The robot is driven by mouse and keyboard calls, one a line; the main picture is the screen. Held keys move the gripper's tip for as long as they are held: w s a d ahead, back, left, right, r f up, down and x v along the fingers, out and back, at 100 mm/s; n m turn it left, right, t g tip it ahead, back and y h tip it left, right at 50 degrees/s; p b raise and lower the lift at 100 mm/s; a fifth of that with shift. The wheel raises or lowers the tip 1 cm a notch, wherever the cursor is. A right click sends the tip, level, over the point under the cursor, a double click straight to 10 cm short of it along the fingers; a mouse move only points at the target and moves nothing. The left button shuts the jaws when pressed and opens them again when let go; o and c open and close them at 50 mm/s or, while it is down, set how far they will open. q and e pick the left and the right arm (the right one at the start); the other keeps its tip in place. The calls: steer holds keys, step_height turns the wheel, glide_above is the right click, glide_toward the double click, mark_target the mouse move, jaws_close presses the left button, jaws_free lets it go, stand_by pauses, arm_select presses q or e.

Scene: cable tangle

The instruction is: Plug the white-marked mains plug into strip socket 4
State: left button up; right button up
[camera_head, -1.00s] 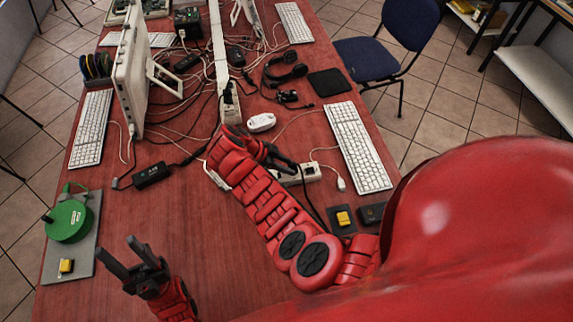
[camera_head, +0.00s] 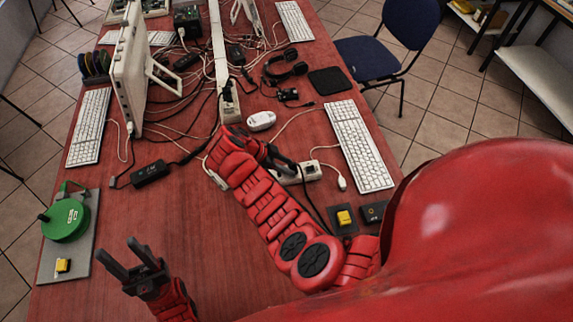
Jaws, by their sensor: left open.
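My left gripper (camera_head: 122,249) is open and empty above the bare front left of the red table. My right gripper (camera_head: 286,161) is at mid-table, its dark fingers close beside a white strip end (camera_head: 312,171). The arm hides much of that area, and I cannot tell whether these fingers are shut or hold anything. A white piece (camera_head: 215,178) shows on the arm's other side; I cannot tell whether it belongs to the same strip. Another white strip (camera_head: 229,108) with dark plugs lies further back. I cannot make out a white-marked plug or socket numbers.
A green reel (camera_head: 66,220) on a grey board stands at the front left. A black adapter (camera_head: 150,173), white mouse (camera_head: 261,121), headphones (camera_head: 285,67) and keyboard (camera_head: 358,147) lie around tangled cables. A monitor (camera_head: 133,70) stands at the left. The table's front left middle is clear.

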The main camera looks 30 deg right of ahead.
steer(key=o, duration=0.4)
steer(key=shift+w+a+r, duration=0.1)
steer(key=shift+a+r, duration=0.2)
steer(key=shift+a, duration=0.05)
steer(key=shift+b+v, duration=0.3)
steer(key=shift+v, duration=7.95)
steer(key=shift+d, duration=0.1)
